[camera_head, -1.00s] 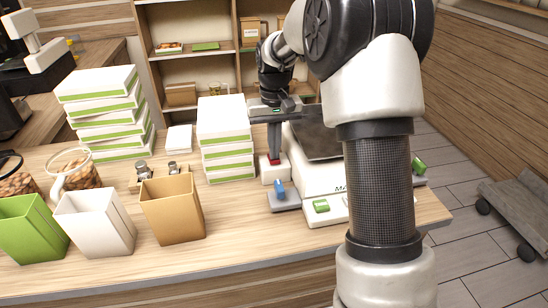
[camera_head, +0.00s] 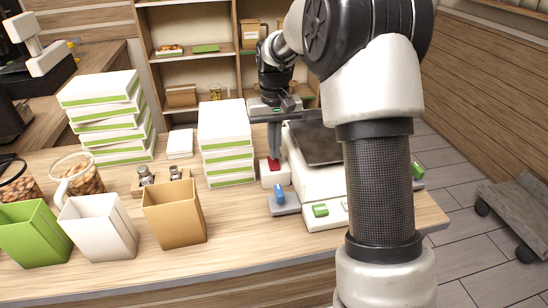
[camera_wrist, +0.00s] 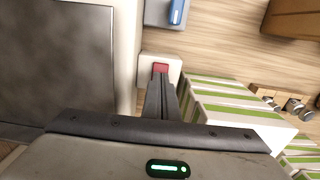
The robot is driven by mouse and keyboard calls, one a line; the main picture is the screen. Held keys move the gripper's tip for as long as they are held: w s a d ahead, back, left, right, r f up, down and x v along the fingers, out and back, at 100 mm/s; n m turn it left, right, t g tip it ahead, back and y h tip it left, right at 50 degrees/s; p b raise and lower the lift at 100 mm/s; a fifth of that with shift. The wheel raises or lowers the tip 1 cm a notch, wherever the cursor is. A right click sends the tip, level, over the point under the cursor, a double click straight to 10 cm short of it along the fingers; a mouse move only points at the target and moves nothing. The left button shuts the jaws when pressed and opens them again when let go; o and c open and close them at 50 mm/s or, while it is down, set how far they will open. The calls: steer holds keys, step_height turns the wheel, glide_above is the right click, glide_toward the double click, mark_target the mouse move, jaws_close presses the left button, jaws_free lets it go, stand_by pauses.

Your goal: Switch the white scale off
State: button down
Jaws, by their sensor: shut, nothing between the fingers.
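The white scale (camera_head: 318,185) stands on the counter, with a dark weighing plate (camera_head: 318,146) on top. A green button (camera_head: 320,210) sits on its front. A small white box with a red button (camera_head: 273,164) stands left of it; the red button also shows in the wrist view (camera_wrist: 160,68). A blue switch (camera_head: 280,192) on a grey base is in front of that box. My gripper (camera_head: 275,157) is shut and empty, pointing down with its tips just above or at the red button; I cannot tell if they touch. My arm hides the scale's right part.
A stack of white and green boxes (camera_head: 226,145) stands close left of my gripper. Three open gift boxes, orange (camera_head: 175,212), white (camera_head: 98,228) and green (camera_head: 35,235), line the front left. Another box stack (camera_head: 105,115) is behind them. Bare counter lies before the scale.

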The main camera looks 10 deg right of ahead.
mark_target(274, 165)
step_height(274, 165, up, 4)
steer(key=p, duration=0.3)
steer(key=shift+r, duration=0.25)
